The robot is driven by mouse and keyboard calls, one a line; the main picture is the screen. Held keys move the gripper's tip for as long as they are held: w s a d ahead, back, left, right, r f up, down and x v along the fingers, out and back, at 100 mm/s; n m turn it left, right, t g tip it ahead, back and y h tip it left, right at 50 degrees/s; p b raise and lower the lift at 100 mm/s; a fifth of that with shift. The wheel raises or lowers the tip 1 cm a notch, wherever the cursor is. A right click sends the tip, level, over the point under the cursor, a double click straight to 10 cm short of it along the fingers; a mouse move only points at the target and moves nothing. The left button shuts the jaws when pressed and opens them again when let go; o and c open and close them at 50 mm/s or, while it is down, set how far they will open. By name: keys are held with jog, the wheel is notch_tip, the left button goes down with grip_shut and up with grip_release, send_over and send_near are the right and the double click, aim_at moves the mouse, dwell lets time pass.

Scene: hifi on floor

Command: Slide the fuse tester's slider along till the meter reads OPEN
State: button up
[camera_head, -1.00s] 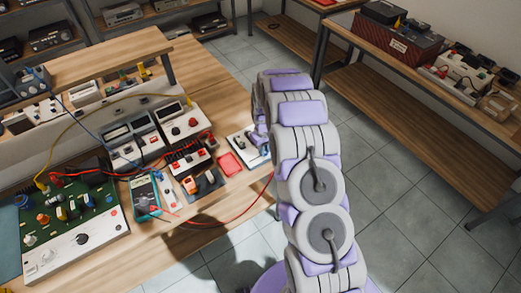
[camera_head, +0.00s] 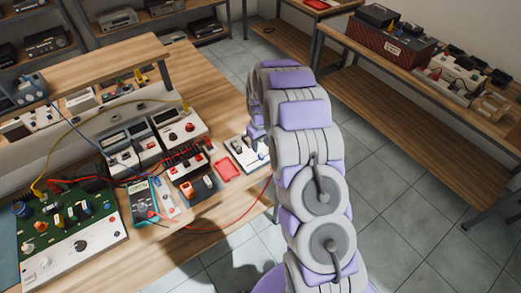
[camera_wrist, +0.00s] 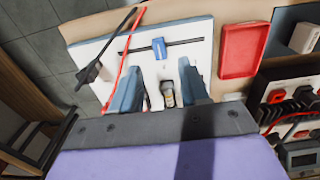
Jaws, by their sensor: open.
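The fuse tester appears to be a white panel (camera_wrist: 95,52) at the bench edge; it also shows in the head view (camera_head: 240,153), partly behind my arm. A blue slider (camera_wrist: 159,48) stands on a long dark slot across the panel, near the middle of that slot. My gripper (camera_wrist: 158,68) is open, its two blue fingers pointing at the panel just short of the slider, one towards each side. Contact cannot be told. A small metal-and-dark part (camera_wrist: 168,93) shows between the fingers. No meter reading is legible.
A black pointed piece (camera_wrist: 92,68) and a red lead (camera_wrist: 122,62) cross the panel's left part. A red tray (camera_wrist: 243,50) lies close to its right. The head view shows a teal multimeter (camera_head: 144,202) and a green circuit board unit (camera_head: 70,230) farther left.

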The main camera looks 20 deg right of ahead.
aim_at(260, 155)
notch_tip(260, 155, up, 11)
jog(key=p, duration=0.1)
dwell(0.6)
jog(key=s+a+r+m, duration=0.1)
jog(key=s+r, duration=0.3)
jog(key=s, duration=0.3)
jog(key=s+a+r+g, duration=0.1)
jog(key=s+a+r, duration=0.1)
jog(key=s+r, duration=0.45)
jog(key=s+a+r+m, duration=0.1)
jog(key=s+r, duration=0.2)
jog(key=s, duration=0.6)
jog(key=s+a+m+b, duration=0.1)
jog(key=s, duration=2)
jog(key=shift+s+a+m+g, duration=0.15)
jog(key=shift+s+m+g, duration=0.15)
jog(key=shift+g, duration=0.1)
jog(key=shift+o, duration=0.4)
jog(key=shift+r, duration=0.1)
dwell(1.4)
